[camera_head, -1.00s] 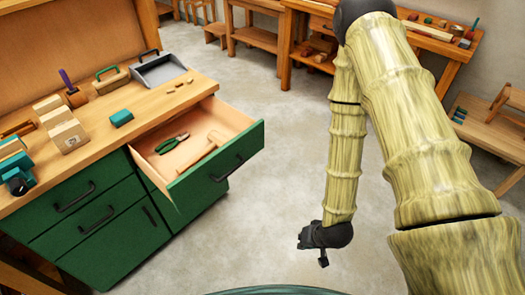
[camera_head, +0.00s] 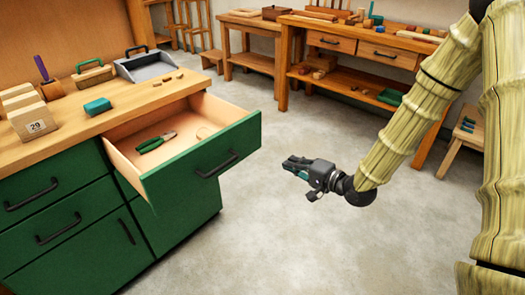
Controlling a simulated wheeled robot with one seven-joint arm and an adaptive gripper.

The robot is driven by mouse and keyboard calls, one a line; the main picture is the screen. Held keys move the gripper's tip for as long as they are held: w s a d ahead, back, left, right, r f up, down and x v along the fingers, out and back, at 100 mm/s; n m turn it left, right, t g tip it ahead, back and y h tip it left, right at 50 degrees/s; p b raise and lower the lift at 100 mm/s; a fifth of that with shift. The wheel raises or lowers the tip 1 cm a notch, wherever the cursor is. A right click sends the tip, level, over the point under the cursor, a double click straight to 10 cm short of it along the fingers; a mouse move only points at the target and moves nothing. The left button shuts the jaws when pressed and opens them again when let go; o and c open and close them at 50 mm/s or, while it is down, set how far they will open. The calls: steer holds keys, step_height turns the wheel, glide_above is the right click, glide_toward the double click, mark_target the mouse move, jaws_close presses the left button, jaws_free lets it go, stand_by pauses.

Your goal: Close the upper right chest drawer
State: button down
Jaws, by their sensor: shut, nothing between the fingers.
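The upper right chest drawer (camera_head: 196,163) is pulled well out of the green chest (camera_head: 65,215). It has a green front with a dark bar handle (camera_head: 216,165). Green-handled pliers (camera_head: 156,142) lie inside on the pale wood floor. A wooden mallet (camera_head: 207,131) in it is mostly hidden behind the drawer front. My gripper (camera_head: 287,164) is shut and empty. It is in the air to the right of the drawer front, apart from it, pointing left.
Workbenches (camera_head: 350,45) stand at the back. The grey floor (camera_head: 270,235) between is clear.

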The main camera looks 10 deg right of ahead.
mark_target(256, 132)
steer(key=w+a+r+b, duration=0.1)
steer(key=w+a+b, duration=0.1)
steer(key=w, duration=0.2)
steer(key=w+a+r+t+y+b, duration=0.1)
steer(key=w+a+b, duration=0.1)
steer(key=w, duration=0.1)
steer(key=w+a+r+y+b, duration=0.1)
steer(key=w+a+b, duration=0.1)
steer(key=w, duration=0.2)
steer(key=shift+w+a+m, duration=0.1)
steer(key=shift+w+m, duration=0.2)
steer(key=shift+m, duration=0.1)
steer(key=shift+x, duration=0.8)
steer(key=shift+w, duration=0.1)
